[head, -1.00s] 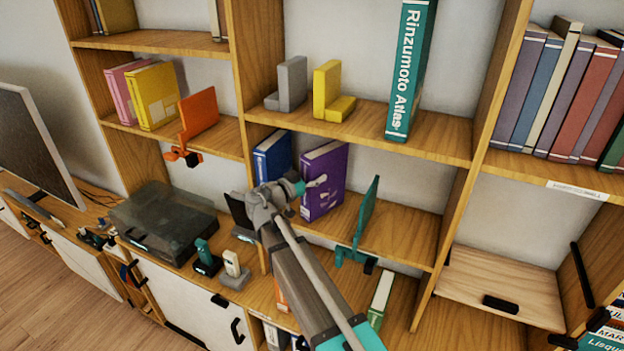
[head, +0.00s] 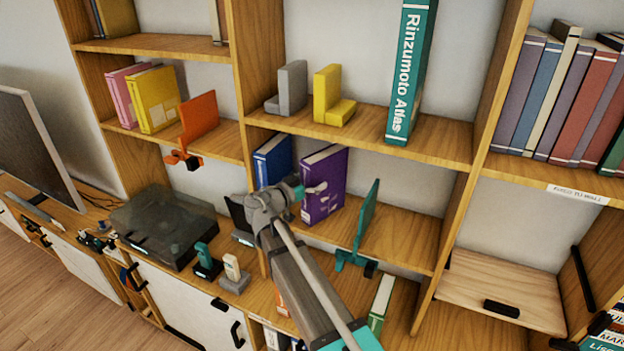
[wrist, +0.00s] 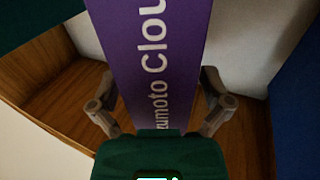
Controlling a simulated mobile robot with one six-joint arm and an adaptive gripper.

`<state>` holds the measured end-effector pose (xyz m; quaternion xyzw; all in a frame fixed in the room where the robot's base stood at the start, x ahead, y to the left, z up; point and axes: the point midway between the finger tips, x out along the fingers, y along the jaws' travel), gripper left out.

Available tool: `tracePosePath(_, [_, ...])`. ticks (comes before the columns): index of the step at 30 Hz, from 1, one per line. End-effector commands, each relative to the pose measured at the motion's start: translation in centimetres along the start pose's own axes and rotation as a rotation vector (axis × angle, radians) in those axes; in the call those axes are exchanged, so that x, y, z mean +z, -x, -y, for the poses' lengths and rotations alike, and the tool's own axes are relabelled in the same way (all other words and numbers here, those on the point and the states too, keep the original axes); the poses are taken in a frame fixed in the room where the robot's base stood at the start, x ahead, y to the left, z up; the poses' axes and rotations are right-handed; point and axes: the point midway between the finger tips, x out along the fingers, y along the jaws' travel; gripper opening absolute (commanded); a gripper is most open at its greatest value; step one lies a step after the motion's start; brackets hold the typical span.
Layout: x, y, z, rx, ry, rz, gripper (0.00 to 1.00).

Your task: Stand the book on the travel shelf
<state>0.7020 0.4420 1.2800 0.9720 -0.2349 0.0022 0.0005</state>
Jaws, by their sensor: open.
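A purple book (head: 324,186) stands on the middle shelf, leaning slightly. Its spine, with white lettering, fills the middle of the wrist view (wrist: 160,55). My gripper (head: 313,190) is at the book's spine. In the wrist view my gripper's fingers (wrist: 160,108) are apart, one on each side of the purple book. I cannot tell whether they touch it. A thick teal book, Rinzumoto Atlas (head: 411,70), stands on the shelf above (head: 445,137). I see no label that names a travel shelf.
A blue book (head: 272,160) stands left of the purple one. A teal bookend (head: 366,220) is clamped to the shelf at right. Grey (head: 292,88) and yellow (head: 328,95) bookends stand above. The upper shelf has room between the yellow bookend and the atlas.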

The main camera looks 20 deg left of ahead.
Motion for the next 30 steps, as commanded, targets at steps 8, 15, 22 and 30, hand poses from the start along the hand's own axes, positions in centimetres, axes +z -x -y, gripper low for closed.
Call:
tracePosePath(8, [0.0,2.6,-0.1,-0.002,0.000,0.000,0.99])
tracePosePath(15, [0.0,6.3,-0.1,-0.002,0.000,0.000,0.99])
tracePosePath(22, [0.0,9.6,0.0,-0.002,0.000,0.000,0.99])
tracePosePath(30, [0.0,11.5,0.0,0.000,0.000,0.000,0.99])
